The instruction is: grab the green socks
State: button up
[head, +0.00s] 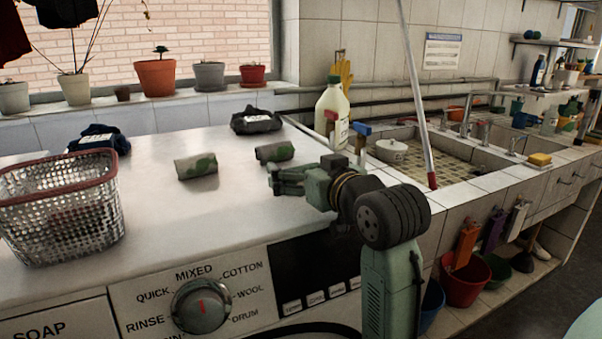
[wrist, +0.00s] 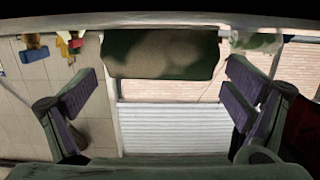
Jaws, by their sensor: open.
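Two rolled bundles of socks, grey-tan with green patches, lie on the white washing machine top (head: 150,215). One is the left sock roll (head: 197,165); the other is the right sock roll (head: 274,152). My gripper (head: 273,180) is open and empty, low over the machine top, just in front of the right sock roll. In the wrist view a dark green and tan roll (wrist: 160,53) shows at the top, between and beyond the open fingers (wrist: 160,92). It looks apart from both fingers.
A wire basket (head: 60,215) with a red rim stands at the left. Dark folded bundles (head: 98,138) (head: 256,120) lie at the back. A white bottle (head: 332,105) stands at the back right, before the tiled sink (head: 435,170). Potted plants (head: 155,77) line the sill.

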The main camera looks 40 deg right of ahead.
jog(key=shift+c, duration=0.5)
jog(key=c, duration=1.2)
jog(key=shift+o, duration=0.2)
